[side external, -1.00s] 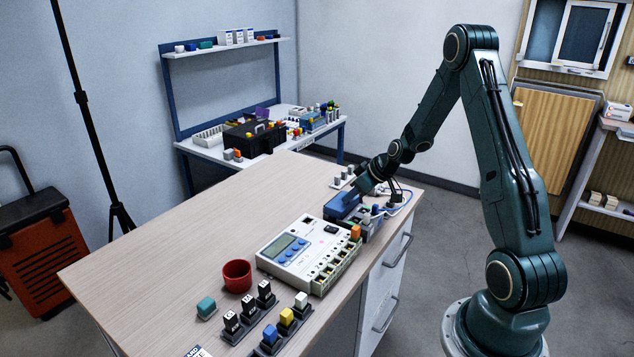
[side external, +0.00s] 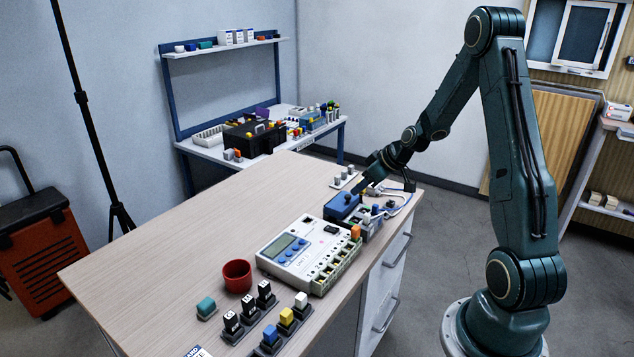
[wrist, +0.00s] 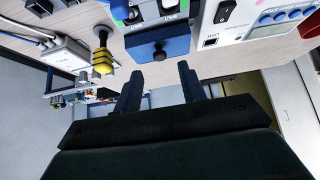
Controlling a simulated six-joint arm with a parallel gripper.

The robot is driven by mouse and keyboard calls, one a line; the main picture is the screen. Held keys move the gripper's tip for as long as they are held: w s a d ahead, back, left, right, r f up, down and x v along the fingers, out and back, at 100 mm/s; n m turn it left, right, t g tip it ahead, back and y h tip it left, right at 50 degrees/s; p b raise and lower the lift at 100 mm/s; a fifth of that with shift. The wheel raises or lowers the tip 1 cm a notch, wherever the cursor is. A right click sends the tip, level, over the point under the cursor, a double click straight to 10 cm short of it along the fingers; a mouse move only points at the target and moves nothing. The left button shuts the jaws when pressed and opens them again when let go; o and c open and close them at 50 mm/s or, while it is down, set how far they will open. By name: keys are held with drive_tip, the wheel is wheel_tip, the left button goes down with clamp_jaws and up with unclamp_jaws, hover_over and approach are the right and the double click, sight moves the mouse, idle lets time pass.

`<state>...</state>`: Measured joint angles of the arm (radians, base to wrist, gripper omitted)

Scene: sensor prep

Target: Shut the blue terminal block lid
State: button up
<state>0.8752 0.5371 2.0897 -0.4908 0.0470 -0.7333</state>
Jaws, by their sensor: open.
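The blue terminal block lid (side external: 341,209) is at the far right of the bench, with a small dark knob on its face. In the wrist view the lid (wrist: 150,50) lies just beyond my fingertips, knob between them in line. The grey terminal block (side external: 371,222) beside it shows uncovered terminals; the wrist view shows its green and blue parts (wrist: 168,6). I cannot tell the lid's exact angle. My gripper (side external: 361,188) is above and behind the lid. In the wrist view my gripper (wrist: 158,78) is open and empty, its fingers apart and clear of the lid.
A white meter unit (side external: 302,253) stands close in front of the block. Grey posts (side external: 345,176) and cables (side external: 403,201) are behind it. A yellow-and-black plug (wrist: 103,57) is left of the lid in the wrist view. The bench's left half is clear, beyond a red cup (side external: 237,276).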

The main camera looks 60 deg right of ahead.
drive_tip(key=v, duration=0.9)
drive_tip(key=s+a+r+n+g, duration=0.1)
drive_tip(key=a+r, duration=0.4)
drive_tip(key=a, duration=0.4)
drive_tip(key=s+a+r+g, duration=0.15)
drive_tip(key=a+r, duration=0.25)
drive_tip(key=a, duration=0.5)
drive_tip(key=s+a+r+m, duration=0.1)
drive_tip(key=s+a+r, duration=0.2)
drive_tip(key=s+a, duration=0.7)
drive_tip(key=s, duration=0.3)
drive_tip(key=shift+s+r, duration=0.15)
drive_tip(key=shift+s, duration=0.15)
